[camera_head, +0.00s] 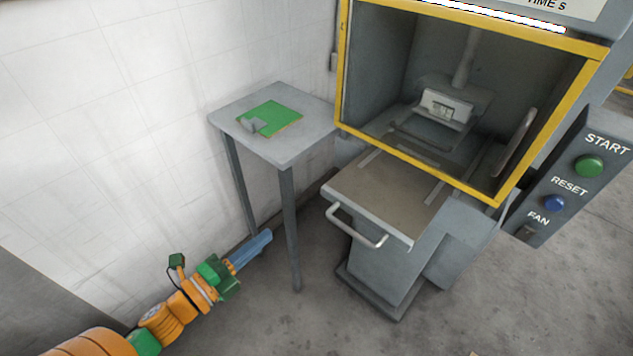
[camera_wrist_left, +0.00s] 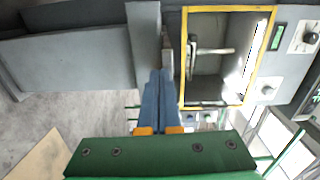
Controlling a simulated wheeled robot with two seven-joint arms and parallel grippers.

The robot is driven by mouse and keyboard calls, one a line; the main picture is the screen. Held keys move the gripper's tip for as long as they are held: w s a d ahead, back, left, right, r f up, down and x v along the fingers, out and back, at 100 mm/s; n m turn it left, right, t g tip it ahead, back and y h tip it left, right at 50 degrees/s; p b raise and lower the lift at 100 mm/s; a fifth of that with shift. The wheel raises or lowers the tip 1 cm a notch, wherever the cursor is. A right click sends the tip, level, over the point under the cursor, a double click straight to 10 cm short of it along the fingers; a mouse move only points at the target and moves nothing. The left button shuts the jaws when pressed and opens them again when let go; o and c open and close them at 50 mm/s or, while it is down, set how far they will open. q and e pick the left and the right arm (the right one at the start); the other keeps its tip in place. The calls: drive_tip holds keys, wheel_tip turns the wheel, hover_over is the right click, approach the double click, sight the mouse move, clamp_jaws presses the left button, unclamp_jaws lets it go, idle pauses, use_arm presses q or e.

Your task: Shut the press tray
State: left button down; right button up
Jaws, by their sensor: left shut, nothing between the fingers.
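The press tray (camera_head: 378,187) is a flat brown-grey plate that sticks out of the front of the yellow-framed press. Its white bar handle (camera_head: 357,228) is at the tray's front edge. My left gripper (camera_head: 268,236) is low at the left, beside the grey side table's legs and apart from the handle. Its blue fingers are shut with nothing between them, as the left wrist view (camera_wrist_left: 159,74) also shows. The press opening (camera_head: 470,90) faces the tray, with a press head inside. My right gripper is not in view.
A small grey side table (camera_head: 295,146) with a green mat (camera_head: 285,125) stands between the wall and the press. A control box (camera_head: 575,180) with green and blue buttons is at the right. Bare floor lies in front of the press.

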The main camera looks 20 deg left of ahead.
use_arm(q)
drive_tip(key=p, duration=0.1)
approach(323, 193)
drive_tip(key=shift+m, duration=0.3)
drive_tip(key=p+x, duration=0.1)
drive_tip(key=x, duration=0.5)
drive_tip(key=shift+a, duration=0.1)
drive_tip(key=shift+w+d, duration=0.25)
drive_tip(key=shift+w, duration=0.15)
drive_tip(key=shift+f, duration=0.1)
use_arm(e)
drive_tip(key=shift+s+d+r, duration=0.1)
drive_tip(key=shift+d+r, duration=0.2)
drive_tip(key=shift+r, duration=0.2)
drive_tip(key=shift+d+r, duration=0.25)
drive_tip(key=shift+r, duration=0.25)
use_arm(q)
drive_tip(key=shift+a, duration=0.1)
